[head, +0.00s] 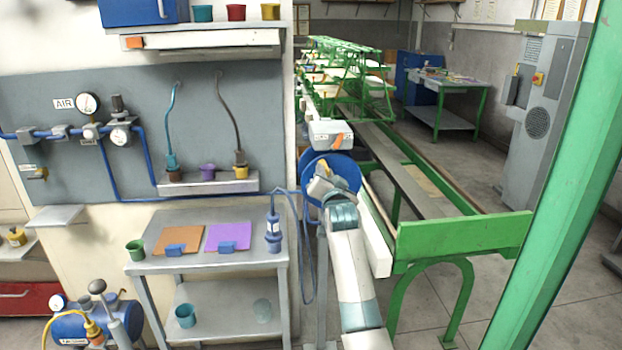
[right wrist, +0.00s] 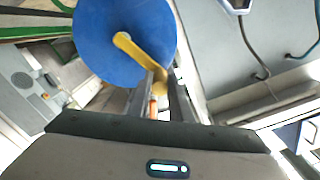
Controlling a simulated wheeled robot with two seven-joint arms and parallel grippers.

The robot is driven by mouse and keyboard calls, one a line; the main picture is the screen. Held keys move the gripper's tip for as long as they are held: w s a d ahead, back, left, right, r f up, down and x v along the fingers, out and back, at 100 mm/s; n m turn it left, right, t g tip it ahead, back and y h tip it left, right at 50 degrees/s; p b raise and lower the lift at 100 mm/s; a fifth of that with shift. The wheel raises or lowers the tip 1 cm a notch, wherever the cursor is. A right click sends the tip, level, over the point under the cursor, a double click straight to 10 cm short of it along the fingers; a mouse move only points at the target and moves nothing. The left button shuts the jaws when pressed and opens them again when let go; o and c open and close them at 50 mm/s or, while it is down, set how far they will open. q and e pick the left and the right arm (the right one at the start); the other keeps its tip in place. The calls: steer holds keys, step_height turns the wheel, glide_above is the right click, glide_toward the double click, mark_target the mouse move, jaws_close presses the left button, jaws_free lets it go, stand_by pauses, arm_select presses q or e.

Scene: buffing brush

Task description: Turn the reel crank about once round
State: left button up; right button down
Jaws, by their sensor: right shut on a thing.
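The blue hose reel (head: 346,172) stands on a post in the middle of the head view, below a grey-white box. In the right wrist view the round blue reel face (right wrist: 105,40) fills the upper left, with a yellow crank (right wrist: 138,50) running from its hub down to the right. My right gripper (head: 324,182) is at the front of the reel. In the right wrist view its fingers (right wrist: 158,92) are shut on the handle end of the crank. In the head view my arm and gripper hide part of the reel and most of the crank. My left gripper is not in view.
A grey metal table (head: 212,255) left of the reel holds an orange mat, a purple mat, a green cup and a blue tool. A blue hose (head: 306,260) hangs between table and reel. A green frame (head: 455,236) stands close on the right.

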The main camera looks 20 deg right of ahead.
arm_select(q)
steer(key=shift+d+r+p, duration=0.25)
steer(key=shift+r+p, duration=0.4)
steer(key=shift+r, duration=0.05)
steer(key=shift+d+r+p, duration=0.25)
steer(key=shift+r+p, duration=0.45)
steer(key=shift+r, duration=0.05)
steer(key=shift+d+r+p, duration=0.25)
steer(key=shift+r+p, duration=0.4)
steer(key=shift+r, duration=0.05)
arm_select(e)
steer(key=s+d+f+m, duration=0.3)
steer(key=d+m, duration=0.7)
steer(key=m, duration=0.5)
steer(key=shift+d+f, duration=0.2)
steer(key=shift+d, duration=0.2)
steer(key=c, duration=1.6)
jaws_free()
steer(key=shift+s, duration=0.1)
